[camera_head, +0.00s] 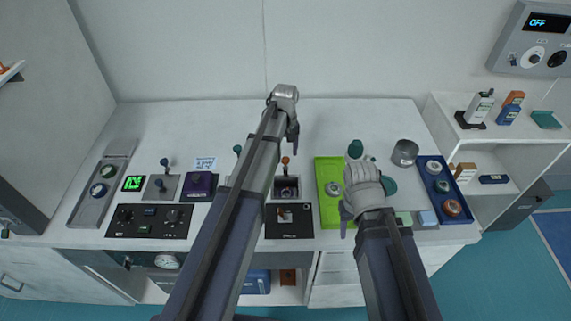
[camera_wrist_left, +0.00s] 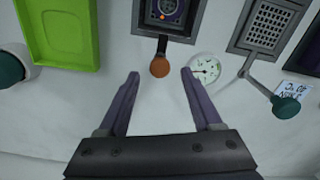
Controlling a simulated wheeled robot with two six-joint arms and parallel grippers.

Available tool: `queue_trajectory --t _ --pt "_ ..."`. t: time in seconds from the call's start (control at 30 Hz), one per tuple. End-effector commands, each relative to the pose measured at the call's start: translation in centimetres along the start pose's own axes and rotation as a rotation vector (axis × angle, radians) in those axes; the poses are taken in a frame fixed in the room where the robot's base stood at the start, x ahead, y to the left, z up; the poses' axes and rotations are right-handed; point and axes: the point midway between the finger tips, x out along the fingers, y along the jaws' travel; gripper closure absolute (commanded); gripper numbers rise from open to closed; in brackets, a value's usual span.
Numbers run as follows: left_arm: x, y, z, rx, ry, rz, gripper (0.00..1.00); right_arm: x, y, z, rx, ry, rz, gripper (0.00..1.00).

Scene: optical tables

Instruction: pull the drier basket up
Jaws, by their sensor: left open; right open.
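An orange-brown knob (camera_head: 285,160) on a dark stem rises at the back of a grey-framed dark unit (camera_head: 287,188) in the middle of the table. In the left wrist view the knob (camera_wrist_left: 160,67) appears between the tips of my open left gripper (camera_wrist_left: 161,74); contact cannot be told. A perforated grey basket-like tray (camera_wrist_left: 272,24) with a green-knobbed lever (camera_wrist_left: 286,106) lies to the right there; my left arm mostly hides it in the head view. Which one is the drier basket is not marked. My right gripper (camera_head: 346,218) is open, beside the green tray.
The green tray (camera_head: 322,213) holds a round grey item. A blue tray (camera_head: 435,203) and a grey cylinder (camera_head: 405,153) stand to the right. A round gauge (camera_wrist_left: 205,68) lies beside the left fingers. A black control panel (camera_head: 149,221) is at left. The table's back strip is clear.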

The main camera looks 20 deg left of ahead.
Motion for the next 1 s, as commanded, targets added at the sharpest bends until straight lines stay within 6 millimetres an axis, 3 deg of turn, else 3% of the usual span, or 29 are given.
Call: queue_trajectory --t 0.03,0.3,0.67,1.0 --pt "1.4 0.0 0.0 0.000 0.000 0.000 0.34 1.4 -0.1 -0.1 0.000 0.000 0.000 0.50" --pt "4.3 0.0 0.0 0.000 0.000 0.000 0.34 4.3 -0.4 -0.2 0.000 0.000 0.000 0.50" --pt "4.5 0.0 0.0 0.000 0.000 0.000 0.34 4.5 -0.4 -0.3 0.000 0.000 0.000 0.50" --pt "4.5 0.0 0.0 0.000 0.000 0.000 0.70 4.5 -0.4 -0.3 0.000 0.000 0.000 0.50"
